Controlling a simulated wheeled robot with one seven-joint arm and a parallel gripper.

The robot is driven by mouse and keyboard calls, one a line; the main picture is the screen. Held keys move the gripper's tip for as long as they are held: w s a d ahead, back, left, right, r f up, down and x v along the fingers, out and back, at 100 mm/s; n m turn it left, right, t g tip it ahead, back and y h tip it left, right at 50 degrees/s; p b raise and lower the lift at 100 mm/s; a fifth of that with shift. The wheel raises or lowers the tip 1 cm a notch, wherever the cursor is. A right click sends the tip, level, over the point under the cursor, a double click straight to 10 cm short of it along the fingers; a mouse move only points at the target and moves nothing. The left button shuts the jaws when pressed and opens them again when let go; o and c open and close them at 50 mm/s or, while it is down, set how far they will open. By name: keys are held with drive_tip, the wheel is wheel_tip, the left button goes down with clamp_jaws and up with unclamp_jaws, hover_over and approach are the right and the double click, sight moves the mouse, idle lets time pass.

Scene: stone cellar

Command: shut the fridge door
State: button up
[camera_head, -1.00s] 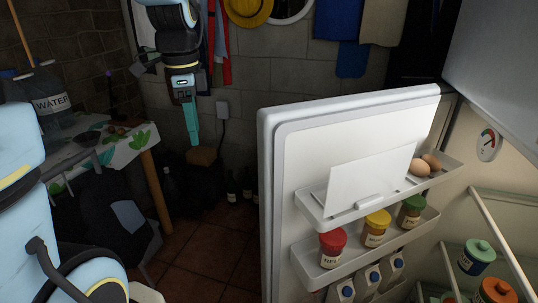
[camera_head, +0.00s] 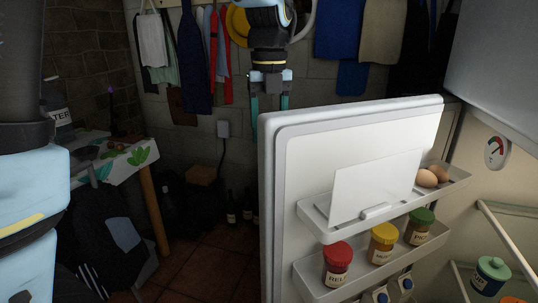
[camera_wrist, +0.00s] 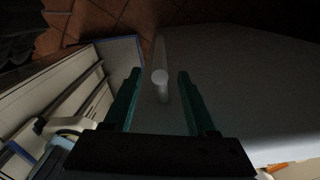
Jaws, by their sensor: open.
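The fridge door (camera_head: 300,165) stands open in the head view, its inner side facing me. Its upper shelf (camera_head: 325,232) holds a white panel and brown eggs; a lower shelf (camera_head: 310,285) holds jars with red, yellow and green lids. My gripper (camera_head: 269,104) points down just beyond the door's left top corner, which overlaps its finger ends. In the wrist view my gripper (camera_wrist: 160,74) is open, with a pale round-ended bar (camera_wrist: 161,90) between its teal fingers. It looks like a handle; I cannot tell if the fingers touch it.
The fridge interior with a round gauge (camera_head: 497,152) is at the right. A table (camera_head: 125,165) with a cloth stands at the left, a dark bag (camera_head: 110,240) before it. Bottles (camera_head: 232,208) stand by the back wall. Tiled floor (camera_head: 205,270) is bare left of the door.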

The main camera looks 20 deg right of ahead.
wheel_tip(320, 180, down, 6)
drive_tip(key=shift+r, duration=0.1)
drive_tip(key=shift+c, duration=0.2)
clamp_jaws()
idle(0.4)
idle(1.0)
